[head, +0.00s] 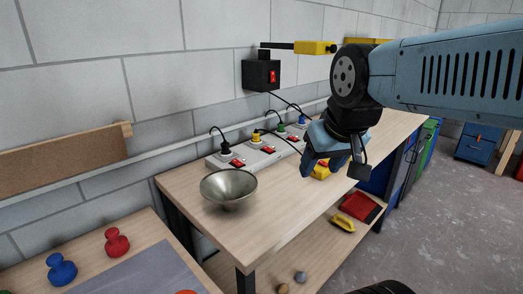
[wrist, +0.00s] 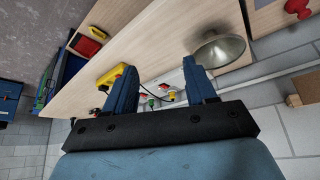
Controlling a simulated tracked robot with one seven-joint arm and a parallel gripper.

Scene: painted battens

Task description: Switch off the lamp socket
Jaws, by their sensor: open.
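A pale power strip (head: 262,152) lies along the back of the bench against the wall, with several plugs and red switches. A black plug (head: 223,153) is at its near end, then a yellow plug (head: 256,138), a green plug (head: 281,131) and a blue plug (head: 302,123). Red switches show beside them, the nearest one (head: 238,163) clearly. I cannot tell which socket feeds the lamp. My gripper (head: 336,167) is open and empty above the bench, right of the strip and apart from it. Between its fingers (wrist: 161,70) in the wrist view, part of the strip shows.
A metal bowl (head: 229,188) stands in front of the strip's near end. A yellow object (head: 320,173) sits on the bench behind my gripper. A black wall box (head: 261,76) has a red switch. The bench front between bowl and gripper is clear.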

